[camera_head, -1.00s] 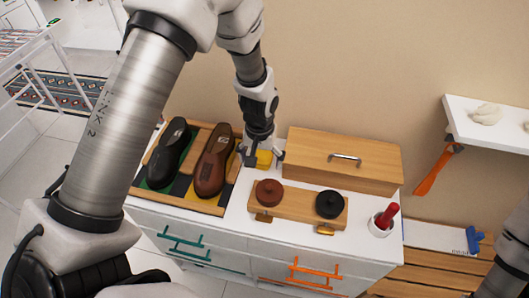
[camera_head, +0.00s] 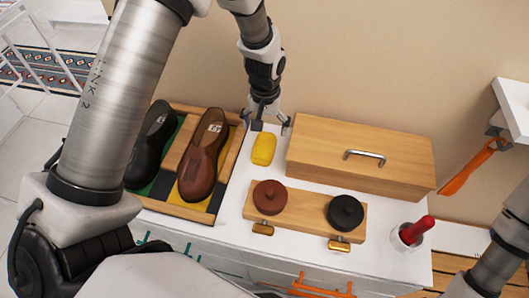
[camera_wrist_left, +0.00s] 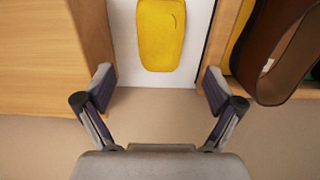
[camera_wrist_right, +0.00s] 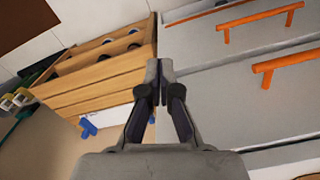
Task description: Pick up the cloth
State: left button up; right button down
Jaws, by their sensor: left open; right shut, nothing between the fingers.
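The yellow cloth (camera_head: 263,148) lies folded on the white cabinet top, between the shoe tray and the wooden box. It also shows in the left wrist view (camera_wrist_left: 161,34). My left gripper (camera_head: 270,124) is open and empty just behind the cloth, at its wall side. In the left wrist view its fingers (camera_wrist_left: 160,92) are spread wide, with the cloth beyond the tips and not between them. My right gripper (camera_wrist_right: 160,75) is shut and empty in the right wrist view, in front of the grey drawer fronts and away from the cloth.
The shoe tray (camera_head: 174,209) with a black shoe and a brown shoe (camera_head: 204,160) is left of the cloth. The wooden box (camera_head: 360,155) stands close on the right.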

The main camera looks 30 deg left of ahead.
aim_at(265, 143)
pick_arm(q)
jog(key=f+p, duration=0.1)
jog(key=f, duration=0.1)
jog(key=f+p, duration=0.1)
jog(key=f, duration=0.1)
jog(key=f+p, duration=0.1)
jog(key=f, duration=0.2)
jog(key=shift+s+d+f, duration=0.1)
jog(key=shift+s, duration=0.2)
jog(key=shift+w+f, duration=0.15)
jog(key=shift+f, duration=0.15)
jog(key=shift+r, duration=0.15)
jog(key=c, duration=1.2)
